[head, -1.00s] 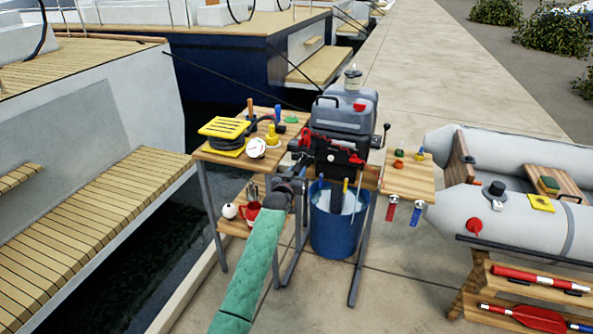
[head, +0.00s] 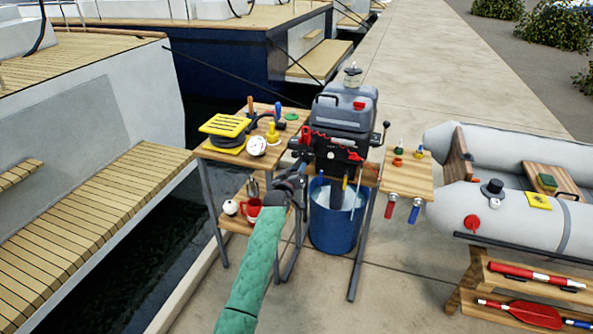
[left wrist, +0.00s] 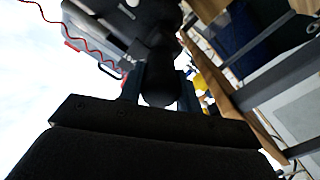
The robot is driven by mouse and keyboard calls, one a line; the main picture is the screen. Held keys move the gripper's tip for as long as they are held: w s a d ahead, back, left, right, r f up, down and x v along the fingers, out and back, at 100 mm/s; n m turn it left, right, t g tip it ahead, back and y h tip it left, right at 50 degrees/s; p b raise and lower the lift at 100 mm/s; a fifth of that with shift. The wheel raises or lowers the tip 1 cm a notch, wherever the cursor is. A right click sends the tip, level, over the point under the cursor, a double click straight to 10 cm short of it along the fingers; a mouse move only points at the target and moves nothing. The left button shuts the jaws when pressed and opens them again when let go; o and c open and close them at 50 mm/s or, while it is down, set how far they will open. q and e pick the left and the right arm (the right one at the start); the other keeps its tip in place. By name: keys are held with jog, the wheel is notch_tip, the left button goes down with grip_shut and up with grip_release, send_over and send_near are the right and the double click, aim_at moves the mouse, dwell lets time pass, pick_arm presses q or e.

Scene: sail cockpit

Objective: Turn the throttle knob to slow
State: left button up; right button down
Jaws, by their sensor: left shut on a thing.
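The outboard motor (head: 345,112), with a grey cowl and a black front, stands upright on a stand. My left gripper (head: 297,180) is at the motor's front left, at the end of my green-sleeved arm. In the left wrist view my left gripper (left wrist: 160,88) has a finger on each side of a dark rounded knob (left wrist: 159,94), which I take to be the throttle knob, and is shut on it. The knob's markings do not show, so I cannot tell its setting. In the head view my gripper hides the knob. My right gripper is not in view.
A blue bucket (head: 332,232) of water stands under the motor. A wooden side table (head: 209,153) at left holds a yellow-topped coil and a white gauge. A small wooden shelf (head: 421,182) is at right, near a grey inflatable boat (head: 470,150). Open paving lies in front.

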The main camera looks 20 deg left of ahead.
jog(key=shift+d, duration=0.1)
pick_arm(q)
jog(key=o, duration=1)
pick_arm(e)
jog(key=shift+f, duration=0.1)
pick_arm(q)
jog(key=shift+s+f, duration=0.1)
jog(key=shift+s, duration=0.45)
jog(key=s+b, duration=0.1)
jog(key=s, duration=0.5)
jog(key=shift+s+a, duration=0.2)
jog(key=shift+s, duration=0.15)
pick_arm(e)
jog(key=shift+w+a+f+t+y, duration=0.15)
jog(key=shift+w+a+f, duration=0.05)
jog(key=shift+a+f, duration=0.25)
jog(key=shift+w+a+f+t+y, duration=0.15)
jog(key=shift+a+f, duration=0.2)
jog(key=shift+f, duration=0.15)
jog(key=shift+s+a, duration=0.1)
